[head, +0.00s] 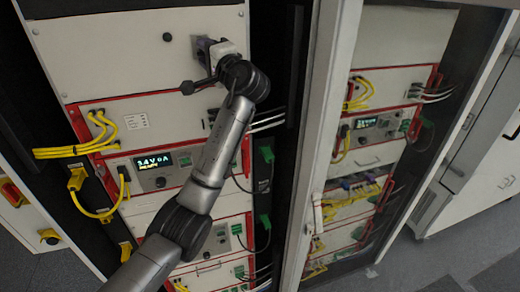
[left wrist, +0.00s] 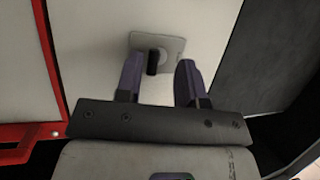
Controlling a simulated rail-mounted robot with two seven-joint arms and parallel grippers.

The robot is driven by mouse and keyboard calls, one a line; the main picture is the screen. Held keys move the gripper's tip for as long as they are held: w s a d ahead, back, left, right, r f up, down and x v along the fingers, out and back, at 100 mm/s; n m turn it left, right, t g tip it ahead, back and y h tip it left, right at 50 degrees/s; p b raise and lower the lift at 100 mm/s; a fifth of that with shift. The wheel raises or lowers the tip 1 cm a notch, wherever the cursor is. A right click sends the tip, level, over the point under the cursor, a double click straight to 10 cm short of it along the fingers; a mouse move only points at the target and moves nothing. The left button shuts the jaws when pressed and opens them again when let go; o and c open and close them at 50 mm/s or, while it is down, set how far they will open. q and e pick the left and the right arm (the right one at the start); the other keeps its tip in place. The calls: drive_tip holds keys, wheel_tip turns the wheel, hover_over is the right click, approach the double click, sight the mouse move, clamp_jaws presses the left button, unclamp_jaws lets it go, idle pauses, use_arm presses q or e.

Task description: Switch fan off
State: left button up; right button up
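The fan switch (left wrist: 153,62) is a black knob or lever on a small grey plate (left wrist: 170,44), mounted on a pale panel. My left gripper (left wrist: 159,75) has its two purple fingers spread apart and is empty. In the left wrist view the black knob shows between the fingers, closer to the left one; I cannot tell whether they touch. In the head view my left gripper (head: 205,50) is at the upper right part of the top cabinet panel (head: 110,55) and largely hides the switch. My right gripper is not in view.
A small dark round knob (head: 167,37) sits on the panel left of the gripper. Below are red-framed units with yellow cables (head: 70,151) and a lit display (head: 153,161). A cabinet door frame (head: 330,110) stands to the right, with another rack behind it.

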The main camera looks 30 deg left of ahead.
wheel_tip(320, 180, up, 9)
drive_tip(key=p, duration=0.8)
use_arm(q)
drive_tip(key=s+d+r+n+t+h+b, duration=0.25)
drive_tip(key=s+d+r+t+h, duration=0.3)
drive_tip(key=d, duration=0.45)
drive_tip(key=s+d+r+n+t+h+b, duration=0.2)
drive_tip(key=s+d+r+t+h+b, duration=0.15)
drive_tip(key=d+r+h, duration=0.4)
drive_tip(key=s+d+f+m+h, duration=0.1)
drive_tip(key=s+f+h, duration=0.1)
drive_tip(key=f, duration=0.7)
drive_tip(key=s+d+f+m+h, duration=0.1)
drive_tip(key=s+d+f+h, duration=0.1)
drive_tip(key=f, duration=0.8)
drive_tip(key=s+d+f+m+h, duration=0.1)
drive_tip(key=s+d+f+h, duration=0.1)
drive_tip(key=f, duration=0.8)
drive_tip(key=shift+d+h, duration=0.25)
drive_tip(key=shift+h, duration=0.15)
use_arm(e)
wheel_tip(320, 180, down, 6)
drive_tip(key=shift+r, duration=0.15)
